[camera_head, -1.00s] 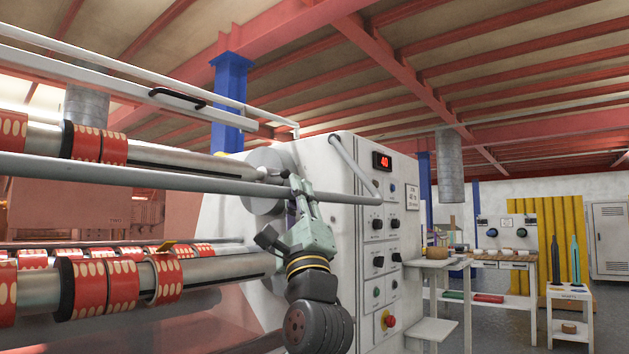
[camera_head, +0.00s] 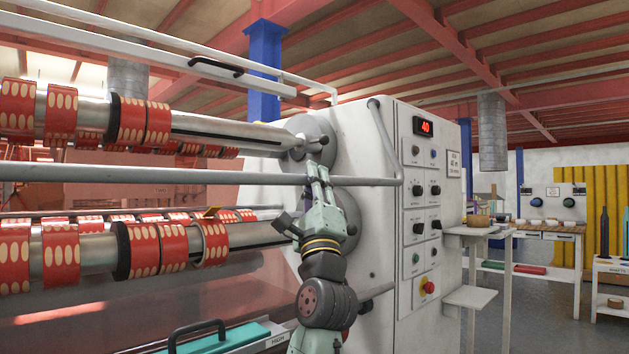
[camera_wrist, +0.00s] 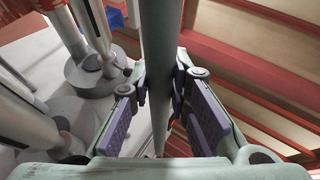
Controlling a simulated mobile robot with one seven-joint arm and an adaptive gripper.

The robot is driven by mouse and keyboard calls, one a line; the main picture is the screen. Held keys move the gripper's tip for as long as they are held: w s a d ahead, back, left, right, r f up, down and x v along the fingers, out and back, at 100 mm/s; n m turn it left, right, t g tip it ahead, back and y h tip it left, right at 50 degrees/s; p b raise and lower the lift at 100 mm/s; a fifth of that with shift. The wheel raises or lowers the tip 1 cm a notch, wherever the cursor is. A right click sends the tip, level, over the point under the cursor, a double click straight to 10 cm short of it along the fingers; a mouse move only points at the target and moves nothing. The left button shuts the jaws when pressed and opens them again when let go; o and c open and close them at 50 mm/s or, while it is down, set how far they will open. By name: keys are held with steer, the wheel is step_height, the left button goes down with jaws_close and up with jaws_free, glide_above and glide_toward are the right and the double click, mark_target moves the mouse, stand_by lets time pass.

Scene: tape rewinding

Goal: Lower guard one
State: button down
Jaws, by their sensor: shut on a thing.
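The guard is a long grey bar (camera_head: 220,177) crossing the front of the white machine. Its bent side arm (camera_head: 385,135) slopes up to a pivot on the machine's face. My gripper (camera_head: 317,173) is shut on the bar near its right end, coming from below. In the wrist view, the purple-padded fingers of my gripper (camera_wrist: 158,88) sit on either side of the bar (camera_wrist: 157,55). The bar hangs in front of the gap between the upper roll shaft (camera_head: 215,128) and the lower roll shaft (camera_head: 250,238). Its left end is out of view.
A white rail with a black handle (camera_head: 216,67) runs above. Red tape rolls (camera_head: 60,256) sit on the shafts. A control panel with a red stop button (camera_head: 428,287) is right of my arm. A teal item with a black handle (camera_head: 197,330) lies below. Side tables (camera_head: 480,232) stand right.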

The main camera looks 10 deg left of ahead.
steer(key=c, duration=1.5)
jaws_free()
steer(key=shift+w+a+f, duration=0.2)
steer(key=shift+a, duration=0.15)
steer(key=shift+d, duration=0.15)
steer(key=shift+s+f, duration=0.2)
steer(key=shift+s, duration=0.05)
steer(key=v, duration=1.1)
steer(key=shift+s+f, duration=0.1)
steer(key=shift+f, duration=0.05)
